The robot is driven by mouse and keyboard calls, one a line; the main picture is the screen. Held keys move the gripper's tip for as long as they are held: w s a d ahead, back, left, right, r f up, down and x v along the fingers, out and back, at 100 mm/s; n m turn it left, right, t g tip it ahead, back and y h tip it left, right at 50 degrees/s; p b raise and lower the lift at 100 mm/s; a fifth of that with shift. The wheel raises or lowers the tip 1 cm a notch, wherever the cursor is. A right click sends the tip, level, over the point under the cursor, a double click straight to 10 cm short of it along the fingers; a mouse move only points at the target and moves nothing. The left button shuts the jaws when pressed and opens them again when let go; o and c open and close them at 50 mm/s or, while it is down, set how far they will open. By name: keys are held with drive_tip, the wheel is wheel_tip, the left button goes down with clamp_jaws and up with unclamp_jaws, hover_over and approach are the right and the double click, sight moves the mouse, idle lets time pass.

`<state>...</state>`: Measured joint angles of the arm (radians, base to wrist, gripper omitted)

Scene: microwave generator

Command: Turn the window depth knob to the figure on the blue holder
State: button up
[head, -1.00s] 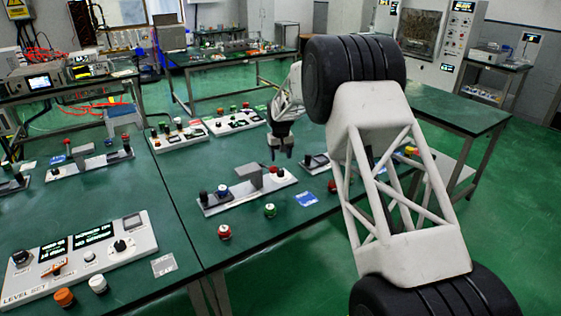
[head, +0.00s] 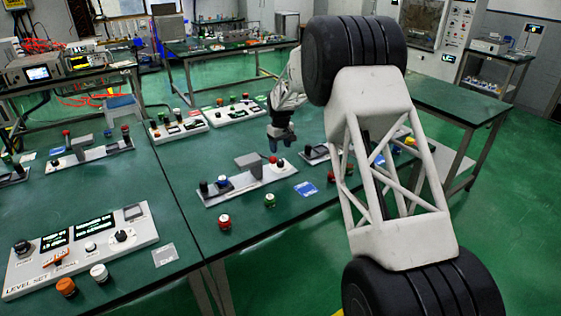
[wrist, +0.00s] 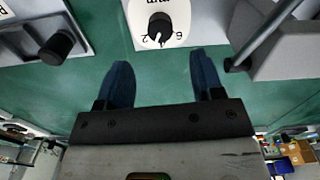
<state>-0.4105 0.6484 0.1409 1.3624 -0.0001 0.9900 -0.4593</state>
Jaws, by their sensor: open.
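My gripper (head: 281,144) is open and hangs empty above the bench; its blue fingertips (wrist: 162,80) are spread apart in the wrist view. Ahead of the gap between them, a black knob (wrist: 158,27) with a white pointer sits on a round white dial. The figures 2 and 6 or 9 show on the dial, and its lettering is cut off. I cannot tell whether this is the window depth knob. A small blue card (head: 305,188), perhaps the blue holder, lies flat on the bench in the head view; its print is too small to read.
Another black knob (wrist: 57,47) on a grey plate is left of the fingers, and a grey block (wrist: 290,45) with a dark rod is on the right. A grey control strip (head: 245,187) and a white LEVEL SET panel (head: 140,238) lie on the bench.

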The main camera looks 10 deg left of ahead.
sight(280, 161)
drive_tip(key=shift+f, duration=0.1)
idle(0.4)
drive_tip(key=shift+f, duration=3.85)
drive_tip(key=c, duration=0.9)
